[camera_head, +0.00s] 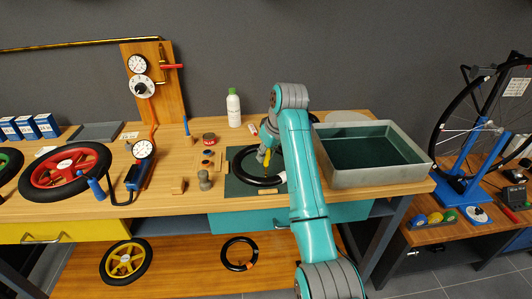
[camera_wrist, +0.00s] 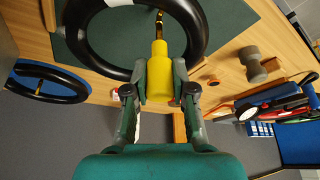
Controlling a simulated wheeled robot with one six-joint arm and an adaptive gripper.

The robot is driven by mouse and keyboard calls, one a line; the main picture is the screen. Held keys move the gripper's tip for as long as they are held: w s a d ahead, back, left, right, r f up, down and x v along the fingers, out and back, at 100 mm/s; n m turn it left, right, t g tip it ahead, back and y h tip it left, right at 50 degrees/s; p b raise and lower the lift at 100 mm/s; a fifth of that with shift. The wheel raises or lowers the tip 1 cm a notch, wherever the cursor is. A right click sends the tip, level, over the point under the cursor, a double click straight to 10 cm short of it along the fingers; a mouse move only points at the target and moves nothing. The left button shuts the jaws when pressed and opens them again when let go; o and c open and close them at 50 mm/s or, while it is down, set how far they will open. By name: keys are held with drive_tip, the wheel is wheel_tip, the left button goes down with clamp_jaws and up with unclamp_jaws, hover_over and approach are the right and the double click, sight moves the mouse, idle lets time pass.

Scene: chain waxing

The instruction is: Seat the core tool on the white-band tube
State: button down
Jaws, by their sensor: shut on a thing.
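The yellow core tool (camera_wrist: 158,72) is clamped between the two fingers of my gripper (camera_wrist: 160,88) in the wrist view. It also shows as a small yellow piece (camera_head: 267,157) in the head view. The black tube with a white band (camera_wrist: 83,42) lies on the dark green mat (camera_wrist: 235,15); in the head view the tube (camera_head: 236,166) is partly hidden by my arm. A brass valve stem (camera_wrist: 159,22) sits inside the ring, in line with the tool's far end. I cannot tell whether tool and stem touch.
A grey metal tank (camera_head: 385,180) stands to the right of the mat. A white bottle (camera_head: 233,108) stands behind. Another black tube (camera_head: 228,257) lies on the lower shelf.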

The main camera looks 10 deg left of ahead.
sight(269, 152)
drive_tip(key=shift+f, duration=0.9)
idle(0.6)
drive_tip(key=c, duration=0.9)
unclamp_jaws()
drive_tip(key=shift+r, duration=0.1)
drive_tip(key=v, duration=0.7)
drive_tip(key=shift+d+r, duration=0.1)
drive_tip(key=shift+r, duration=0.05)
